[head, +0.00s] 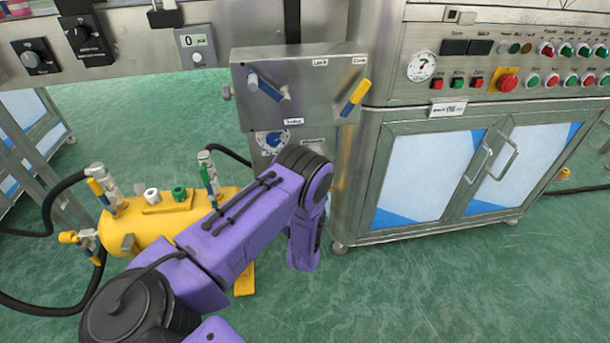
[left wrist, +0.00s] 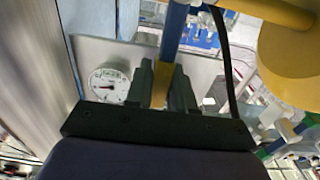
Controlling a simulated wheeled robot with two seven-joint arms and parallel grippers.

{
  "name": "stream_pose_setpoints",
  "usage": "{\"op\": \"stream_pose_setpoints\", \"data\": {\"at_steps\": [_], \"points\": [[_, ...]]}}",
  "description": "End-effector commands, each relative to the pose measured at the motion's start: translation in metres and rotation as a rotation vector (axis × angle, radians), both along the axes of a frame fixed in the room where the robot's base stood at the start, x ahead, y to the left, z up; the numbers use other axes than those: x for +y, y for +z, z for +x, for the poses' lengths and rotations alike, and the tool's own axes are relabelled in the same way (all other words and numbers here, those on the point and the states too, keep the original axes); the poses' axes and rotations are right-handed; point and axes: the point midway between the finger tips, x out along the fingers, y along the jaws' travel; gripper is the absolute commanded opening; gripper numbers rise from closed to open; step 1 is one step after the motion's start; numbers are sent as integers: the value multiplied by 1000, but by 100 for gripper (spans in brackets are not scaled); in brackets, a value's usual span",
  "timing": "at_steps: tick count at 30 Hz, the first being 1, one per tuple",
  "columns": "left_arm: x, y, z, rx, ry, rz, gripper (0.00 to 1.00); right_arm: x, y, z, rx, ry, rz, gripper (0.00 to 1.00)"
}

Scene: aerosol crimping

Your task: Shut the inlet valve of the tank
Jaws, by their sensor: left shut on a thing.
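The yellow tank (head: 150,232) lies at the left in the head view. Valves with yellow-and-blue levers (head: 97,188) and (head: 70,237) sit at its left end, and a green-levered valve (head: 210,180) stands on its top. In the left wrist view my left gripper (left wrist: 162,85) is shut on the yellow part of a yellow-and-blue bar (left wrist: 171,35), which looks like a valve lever. Which valve it belongs to I cannot tell. In the head view my purple left arm hides this gripper and part of the tank. My right gripper is in neither view.
A steel panel with levers (head: 305,75) stands behind my arm. A steel cabinet (head: 430,190) with a control panel fills the right. Black hoses (head: 47,205) run left of the tank. A round gauge (left wrist: 108,84) shows beside the left gripper. Green floor is free at front right.

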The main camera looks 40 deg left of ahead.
Motion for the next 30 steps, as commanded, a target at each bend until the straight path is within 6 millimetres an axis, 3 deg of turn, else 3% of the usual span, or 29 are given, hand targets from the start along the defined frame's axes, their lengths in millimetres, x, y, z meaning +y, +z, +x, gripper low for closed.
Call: {"op": "stream_pose_setpoints", "data": {"at_steps": [14,15,17,26,30], "points": [[0,-3,-3,22,4,7,0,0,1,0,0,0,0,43],[0,-3,-3,22,3,7,29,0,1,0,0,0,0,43],[0,-3,-3,20,3,7,44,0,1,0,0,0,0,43],[-1,-1,-4,16,5,7,44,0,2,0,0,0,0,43],[-18,0,-18,19,0,7,44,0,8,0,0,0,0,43]]}}
